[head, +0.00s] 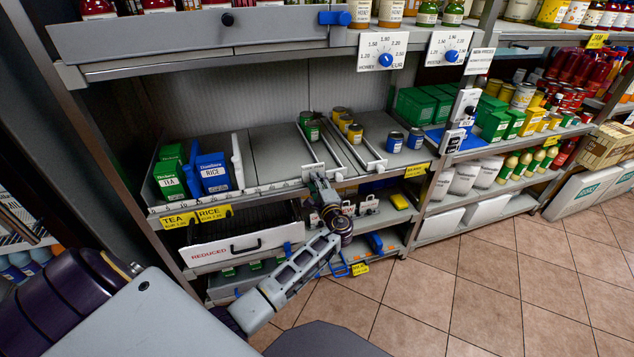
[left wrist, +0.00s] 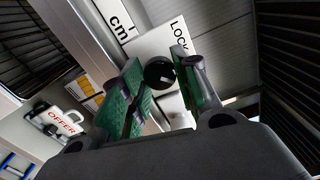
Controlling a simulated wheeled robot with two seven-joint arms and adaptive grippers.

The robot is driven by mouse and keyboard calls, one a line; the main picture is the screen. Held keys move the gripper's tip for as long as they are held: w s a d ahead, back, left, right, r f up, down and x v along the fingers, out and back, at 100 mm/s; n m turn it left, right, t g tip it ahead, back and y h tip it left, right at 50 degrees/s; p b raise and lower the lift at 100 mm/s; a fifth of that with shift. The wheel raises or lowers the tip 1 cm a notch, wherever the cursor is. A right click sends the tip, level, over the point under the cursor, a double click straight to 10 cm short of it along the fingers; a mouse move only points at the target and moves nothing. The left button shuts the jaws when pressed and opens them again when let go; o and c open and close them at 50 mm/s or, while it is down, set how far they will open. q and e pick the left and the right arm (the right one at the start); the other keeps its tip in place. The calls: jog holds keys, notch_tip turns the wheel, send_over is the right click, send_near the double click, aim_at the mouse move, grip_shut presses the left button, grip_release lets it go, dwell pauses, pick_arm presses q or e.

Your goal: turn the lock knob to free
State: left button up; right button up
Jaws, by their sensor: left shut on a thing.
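The lock knob (left wrist: 159,73) is a small black round knob on a pale plate (left wrist: 150,44) lettered "LOCK" in the left wrist view. My left gripper (head: 317,176) has its green-padded fingers on either side of the knob, and its jaws are shut on it. In the head view the gripper reaches the front edge of the middle shelf, at the foot of a lane, and hides the knob. Which way the knob is turned cannot be told. No "free" mark is readable. My right gripper is not in view.
Cans (head: 310,127) stand in the lanes behind the gripper. Tea boxes (head: 171,174) and rice boxes (head: 213,173) stand to the left. A "REDUCED" drawer (head: 240,246) is below. The upper shelf (head: 200,40) overhangs. The tiled floor (head: 480,280) at the right is clear.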

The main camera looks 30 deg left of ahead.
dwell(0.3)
pick_arm(q)
jog(key=shift+d, duration=0.1)
jog(key=o, duration=1)
jog(key=shift+v, duration=6)
